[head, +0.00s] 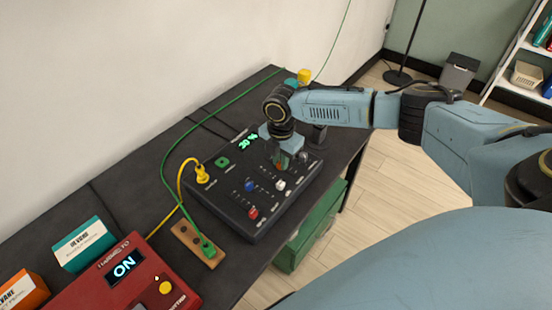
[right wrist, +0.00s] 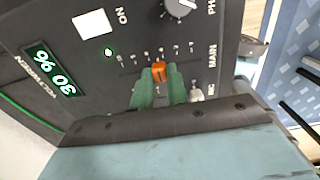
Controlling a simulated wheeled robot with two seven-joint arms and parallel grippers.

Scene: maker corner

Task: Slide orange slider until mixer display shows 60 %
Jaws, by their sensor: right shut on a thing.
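The dark mixer (head: 232,208) lies on the black bench with its green-lit display (head: 248,141) at the back. In the head view my right gripper (head: 283,160) points down onto the mixer's right part and mostly hides the slider. My left gripper is not in view.
Blue (head: 250,185), white (head: 281,185) and red (head: 253,212) caps stand on the mixer near the gripper. A yellow plug (head: 202,174) and cable are at its left. A wooden socket block (head: 187,238) and red box (head: 92,290) stand nearer.

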